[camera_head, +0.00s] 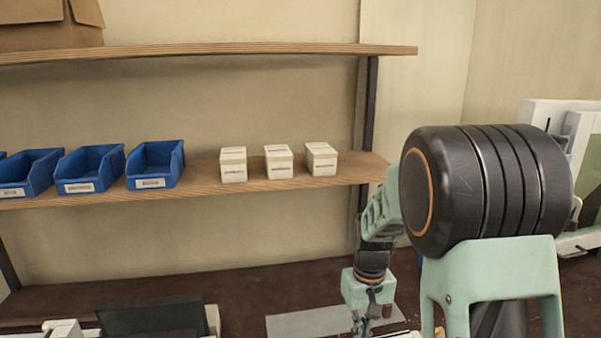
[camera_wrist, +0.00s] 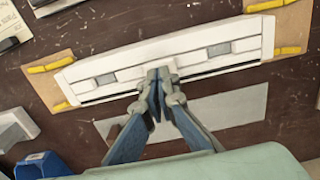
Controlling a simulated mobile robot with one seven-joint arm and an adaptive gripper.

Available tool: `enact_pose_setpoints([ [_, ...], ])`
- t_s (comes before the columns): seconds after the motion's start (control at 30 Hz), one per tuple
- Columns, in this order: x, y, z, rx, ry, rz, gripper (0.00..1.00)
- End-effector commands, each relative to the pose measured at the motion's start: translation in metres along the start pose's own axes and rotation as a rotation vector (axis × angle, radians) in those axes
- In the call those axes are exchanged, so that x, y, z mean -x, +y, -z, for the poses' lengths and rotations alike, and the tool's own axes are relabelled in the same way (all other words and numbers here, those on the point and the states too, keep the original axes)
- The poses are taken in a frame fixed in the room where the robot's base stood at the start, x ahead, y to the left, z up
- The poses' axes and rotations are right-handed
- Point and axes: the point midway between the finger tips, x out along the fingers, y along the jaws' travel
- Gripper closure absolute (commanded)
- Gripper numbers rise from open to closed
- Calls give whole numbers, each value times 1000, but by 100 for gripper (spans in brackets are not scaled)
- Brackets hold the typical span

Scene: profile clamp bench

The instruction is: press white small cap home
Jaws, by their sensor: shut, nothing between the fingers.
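A long white profile (camera_wrist: 135,72) lies on the bench in the wrist view, with one grey inset toward each end. My gripper (camera_wrist: 160,82) is shut and empty, its fingertips together over the middle of the profile's near edge. A small white piece (camera_wrist: 172,66) shows just past the fingertips and looks like the white small cap. The fingertips partly hide it, so I cannot tell whether they touch it or how deep it sits. In the head view my gripper is low at the right of centre, its tips cut off by the bottom edge.
Wooden pads with yellow strips (camera_wrist: 50,63) lie under both profile ends. A flat grey plate (camera_wrist: 225,108) lies on the near side. A blue bin (camera_wrist: 42,165) is at lower left. The shelf (camera_head: 205,188) behind holds blue bins (camera_head: 155,165) and three white boxes (camera_head: 278,162).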

Motion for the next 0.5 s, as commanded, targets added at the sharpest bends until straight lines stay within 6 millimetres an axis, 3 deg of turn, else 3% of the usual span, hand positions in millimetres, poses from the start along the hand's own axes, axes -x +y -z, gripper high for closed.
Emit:
enact_pose_setpoints([
  [0.5,45,0,0,0,0,0,100],
])
